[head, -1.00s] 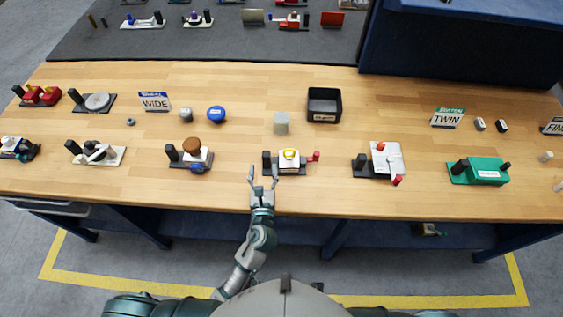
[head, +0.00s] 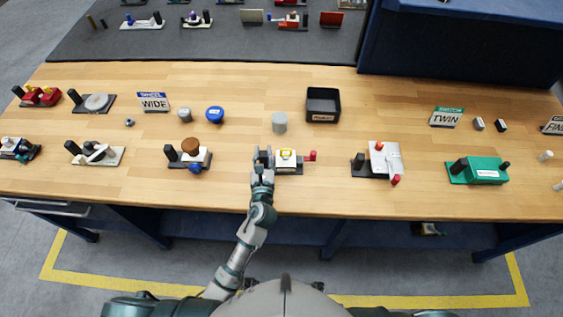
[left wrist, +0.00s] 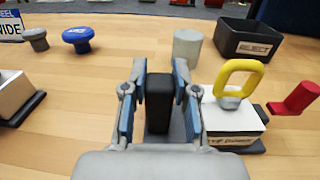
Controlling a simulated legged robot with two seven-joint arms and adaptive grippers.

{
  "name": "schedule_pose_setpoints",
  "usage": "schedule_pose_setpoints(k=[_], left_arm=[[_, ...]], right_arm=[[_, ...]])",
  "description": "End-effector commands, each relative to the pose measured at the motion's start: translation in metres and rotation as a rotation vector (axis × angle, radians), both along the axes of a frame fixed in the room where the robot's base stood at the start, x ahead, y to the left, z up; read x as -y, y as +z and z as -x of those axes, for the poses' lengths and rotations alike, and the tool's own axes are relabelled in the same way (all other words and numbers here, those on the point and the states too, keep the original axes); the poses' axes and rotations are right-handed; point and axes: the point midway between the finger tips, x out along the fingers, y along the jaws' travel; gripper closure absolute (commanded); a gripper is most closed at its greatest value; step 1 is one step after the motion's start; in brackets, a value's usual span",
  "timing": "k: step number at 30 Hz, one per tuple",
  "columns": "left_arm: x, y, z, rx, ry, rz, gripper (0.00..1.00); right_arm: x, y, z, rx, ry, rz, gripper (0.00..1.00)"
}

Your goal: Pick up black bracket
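The black bracket's upright post (left wrist: 159,102) stands between the fingers of my left gripper (left wrist: 158,112) in the left wrist view. The fingers are open, one on each side of the post, with narrow gaps showing. In the head view my left gripper (head: 262,158) covers most of the post. The bracket's dark base (head: 290,172) lies flat on the table under a white block (head: 287,161) with a yellow handle, which also shows in the wrist view (left wrist: 238,80). My right gripper is not in view.
A red knob (head: 311,156) sticks out right of the white block. A grey cylinder (head: 279,122) and a black reject bin (head: 323,105) stand behind. A brown-topped assembly (head: 190,150) is to the left. The wooden table (head: 235,188) is clear in front.

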Motion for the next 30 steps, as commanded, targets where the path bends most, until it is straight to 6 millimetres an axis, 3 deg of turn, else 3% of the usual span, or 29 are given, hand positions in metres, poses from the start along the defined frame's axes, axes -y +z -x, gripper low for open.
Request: schedule_pose_setpoints(k=[13,17,25,28,30], left_arm=[[-0.002,0.004,0.0,0.003,-0.002,0.005,1.0],[-0.002,0.022,0.0,0.009,-0.002,0.006,1.0],[0.0,0.078,0.0,0.009,-0.002,0.004,1.0],[0.0,0.086,0.0,0.005,0.0,0.003,1.0],[-0.001,0.077,-0.001,0.001,0.004,0.002,1.0]], right_arm=[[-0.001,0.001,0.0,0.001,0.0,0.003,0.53],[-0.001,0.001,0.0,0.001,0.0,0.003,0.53],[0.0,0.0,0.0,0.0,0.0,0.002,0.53],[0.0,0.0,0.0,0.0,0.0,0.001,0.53],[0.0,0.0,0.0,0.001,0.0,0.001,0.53]])
